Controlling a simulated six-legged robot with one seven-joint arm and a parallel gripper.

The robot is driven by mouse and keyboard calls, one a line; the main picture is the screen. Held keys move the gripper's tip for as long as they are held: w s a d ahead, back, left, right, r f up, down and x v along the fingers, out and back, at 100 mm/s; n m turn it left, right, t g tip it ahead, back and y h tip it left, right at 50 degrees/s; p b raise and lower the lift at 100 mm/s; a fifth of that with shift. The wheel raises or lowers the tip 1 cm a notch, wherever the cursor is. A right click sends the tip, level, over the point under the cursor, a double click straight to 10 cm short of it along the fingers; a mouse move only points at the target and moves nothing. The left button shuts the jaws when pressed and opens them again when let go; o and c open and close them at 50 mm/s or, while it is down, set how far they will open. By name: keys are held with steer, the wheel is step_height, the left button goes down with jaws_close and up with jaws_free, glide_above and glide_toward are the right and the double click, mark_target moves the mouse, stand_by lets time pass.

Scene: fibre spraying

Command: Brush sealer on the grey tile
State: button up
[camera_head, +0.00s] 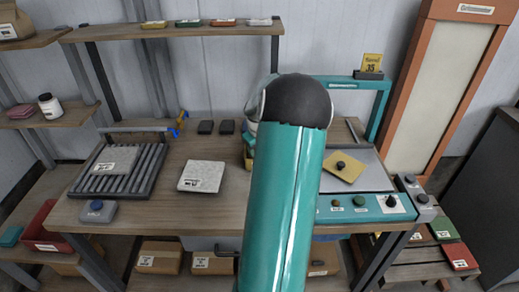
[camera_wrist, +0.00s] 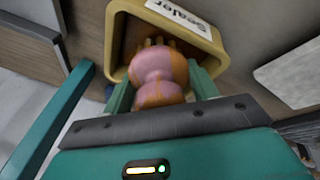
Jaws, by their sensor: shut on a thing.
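A yellow tub labelled Sealer (camera_wrist: 205,22) fills the top of the wrist view. In the head view its yellow edge (camera_head: 247,162) shows beside my arm, which hides most of it. My gripper (camera_wrist: 162,82) is shut on a brush with a rounded pink and orange handle (camera_wrist: 158,68). The brush is over or inside the tub; its bristle tip is not clear. A light grey speckled tile (camera_head: 202,177) lies flat on the bench left of my arm, and its edge shows in the wrist view (camera_wrist: 292,72). Another grey tile (camera_head: 115,160) lies on the roller rack.
Bare wood (camera_head: 165,200) lies between rack and tile.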

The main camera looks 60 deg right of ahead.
steer(key=shift+r, duration=4.65)
steer(key=shift+a, duration=0.15)
